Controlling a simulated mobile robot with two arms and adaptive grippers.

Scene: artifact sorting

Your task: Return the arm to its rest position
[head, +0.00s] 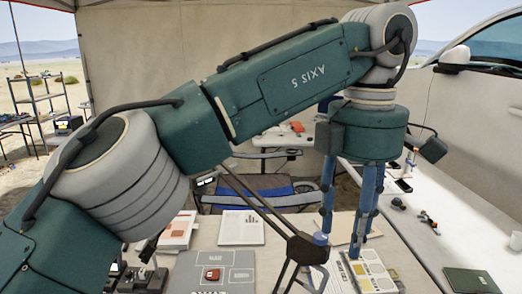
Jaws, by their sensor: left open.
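My left arm, green and grey, comes in from the left and reaches across the upper part of the head view. My left gripper (344,240) hangs down from it with long blue fingers spread apart. I see nothing between the fingers. They are over the table near a light case with compartments (373,274); I cannot tell whether the tips touch anything. A small red item (212,274) lies on a grey mat (240,277) to the left. My right gripper is not in view.
Papers (241,228) lie on the table. A blue-seated chair (262,186) stands behind. The right-hand table holds a dark green book (470,281) and small tools (429,222), with bare surface between them.

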